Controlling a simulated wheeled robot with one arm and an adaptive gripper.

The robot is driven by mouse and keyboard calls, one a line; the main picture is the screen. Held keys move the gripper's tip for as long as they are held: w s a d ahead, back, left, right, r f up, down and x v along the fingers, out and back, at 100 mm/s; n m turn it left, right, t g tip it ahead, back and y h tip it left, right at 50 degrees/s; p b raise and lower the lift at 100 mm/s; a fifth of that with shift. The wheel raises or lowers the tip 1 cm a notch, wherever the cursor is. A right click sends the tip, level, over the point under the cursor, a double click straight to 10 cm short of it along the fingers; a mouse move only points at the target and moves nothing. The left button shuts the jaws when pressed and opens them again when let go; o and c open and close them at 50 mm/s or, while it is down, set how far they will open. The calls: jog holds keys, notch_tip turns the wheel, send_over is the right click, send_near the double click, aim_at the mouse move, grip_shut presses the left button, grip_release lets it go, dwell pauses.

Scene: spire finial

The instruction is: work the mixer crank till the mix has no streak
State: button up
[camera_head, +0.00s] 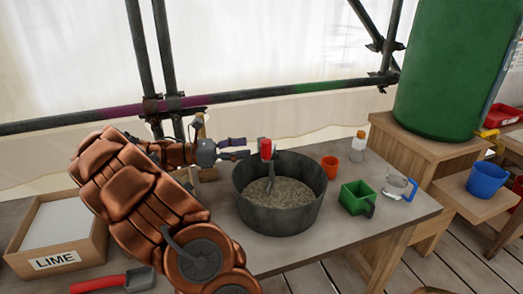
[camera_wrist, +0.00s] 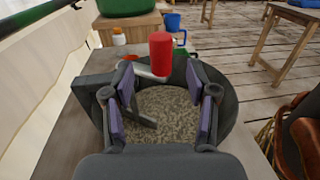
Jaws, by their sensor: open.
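The mixer is a dark grey round tub (camera_head: 280,217) on the table, holding a grey-beige speckled mix (camera_head: 285,192). The mix also shows in the wrist view (camera_wrist: 172,115); I cannot make out a clear streak in it. The crank's red handle (camera_head: 265,148) stands upright above the tub; in the wrist view the red handle (camera_wrist: 161,53) is ahead, between and beyond the fingertips. My gripper (camera_head: 248,149) is at the tub's left rim, close to the handle. Its purple-padded fingers (camera_wrist: 161,88) are spread apart with nothing between them.
Right of the tub are an orange cup (camera_head: 329,168), a green measuring cup (camera_head: 355,198), a clear jug (camera_head: 397,187) and a bottle (camera_head: 358,147). A lime box (camera_head: 57,258) and red scoop (camera_head: 110,282) lie at left. A scaffold rail (camera_head: 250,97) runs behind.

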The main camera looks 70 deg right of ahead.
aim_at(266, 145)
jog(key=shift+x, duration=3.75)
grip_shut()
